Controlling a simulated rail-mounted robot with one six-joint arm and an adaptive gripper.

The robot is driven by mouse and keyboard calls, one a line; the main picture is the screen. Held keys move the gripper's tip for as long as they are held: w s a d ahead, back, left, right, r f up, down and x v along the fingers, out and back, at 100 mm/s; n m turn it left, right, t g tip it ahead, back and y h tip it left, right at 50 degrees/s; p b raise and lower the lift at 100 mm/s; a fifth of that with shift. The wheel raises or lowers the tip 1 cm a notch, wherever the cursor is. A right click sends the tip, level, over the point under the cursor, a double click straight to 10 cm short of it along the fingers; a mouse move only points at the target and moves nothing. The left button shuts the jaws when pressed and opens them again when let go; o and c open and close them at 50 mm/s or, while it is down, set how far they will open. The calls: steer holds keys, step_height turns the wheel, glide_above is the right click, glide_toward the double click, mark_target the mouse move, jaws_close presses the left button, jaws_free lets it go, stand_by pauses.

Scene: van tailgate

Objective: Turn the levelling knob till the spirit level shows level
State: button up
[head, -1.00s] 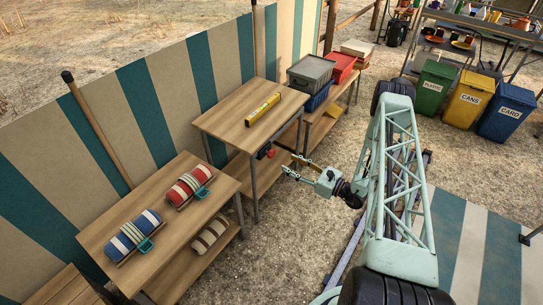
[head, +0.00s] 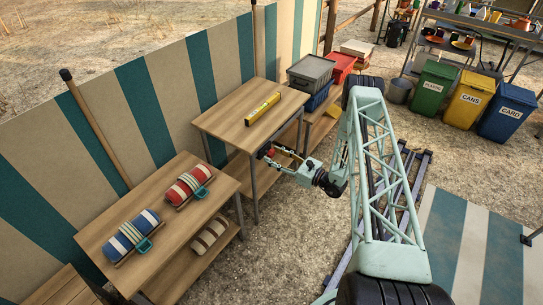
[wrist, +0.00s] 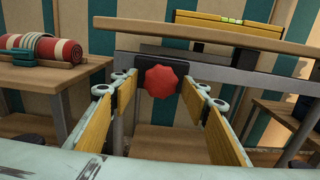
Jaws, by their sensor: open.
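The red lobed levelling knob (wrist: 163,81) sits on a dark mount under the front edge of the wooden table (head: 225,122). It also shows in the head view (head: 265,152), partly covered by my gripper. The yellow spirit level (head: 262,109) lies on the tabletop; its bubble is too small to read. In the wrist view the tabletop and the level (wrist: 235,22) slope down to the right. My gripper (head: 280,159) is open, its fingers on either side of the knob in the wrist view. I cannot tell whether the fingertips reach around it; no contact shows.
A lower table (head: 105,232) at left holds rolled striped blankets (head: 187,186) with teal clips. Grey (head: 311,70) and red crates stand behind the level's table. Table legs flank the knob. Open gravel lies in front; sorting bins (head: 434,88) stand at far right.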

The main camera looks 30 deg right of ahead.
steer(key=shift+x, duration=0.85)
steer(key=shift+c, duration=0.7)
steer(key=c, duration=0.7)
